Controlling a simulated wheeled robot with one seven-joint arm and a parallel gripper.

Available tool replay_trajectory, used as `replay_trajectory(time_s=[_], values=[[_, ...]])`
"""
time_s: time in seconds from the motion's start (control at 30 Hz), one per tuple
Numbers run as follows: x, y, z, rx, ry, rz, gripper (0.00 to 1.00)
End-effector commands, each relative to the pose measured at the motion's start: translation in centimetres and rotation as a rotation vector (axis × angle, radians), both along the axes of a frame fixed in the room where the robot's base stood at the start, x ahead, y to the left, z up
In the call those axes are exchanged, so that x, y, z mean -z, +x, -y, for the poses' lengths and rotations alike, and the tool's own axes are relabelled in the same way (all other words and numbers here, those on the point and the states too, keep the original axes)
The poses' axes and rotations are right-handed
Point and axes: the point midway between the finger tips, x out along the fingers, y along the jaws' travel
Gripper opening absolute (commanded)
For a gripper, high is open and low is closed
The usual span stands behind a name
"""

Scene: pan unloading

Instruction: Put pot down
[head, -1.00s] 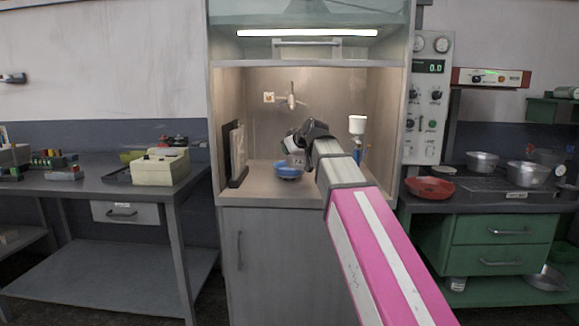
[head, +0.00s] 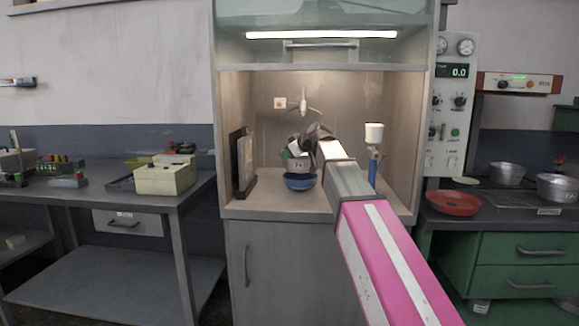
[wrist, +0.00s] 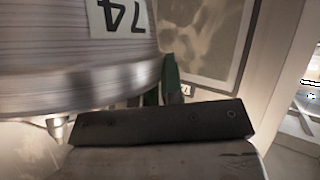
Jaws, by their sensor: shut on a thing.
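A metal pot (head: 300,164) is held inside the lit fume cupboard, just above or behind a blue bowl (head: 299,182); I cannot tell whether they touch. In the wrist view the pot (wrist: 70,75) fills the upper left, with an upside-down "74" label on its side. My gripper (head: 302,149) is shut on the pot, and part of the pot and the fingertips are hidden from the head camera. The blue bowl rests on the cupboard's work surface (head: 262,207).
A dark-framed panel (head: 243,163) stands along the cupboard's left side. A tap (head: 304,104) is on the back wall. A red pan (head: 453,203) and metal pots (head: 507,173) sit on the right bench.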

Motion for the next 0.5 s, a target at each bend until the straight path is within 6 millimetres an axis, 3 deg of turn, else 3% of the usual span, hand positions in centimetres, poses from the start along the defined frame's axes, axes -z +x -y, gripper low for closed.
replay_trajectory(time_s=[0.1,0.27,0.5], values=[[0.5,1.1,0.2,0.000,0.000,0.002,0.00],[1.3,1.2,0.3,0.001,0.001,0.001,0.00],[4.3,1.1,0.3,0.001,0.000,0.001,0.00]])
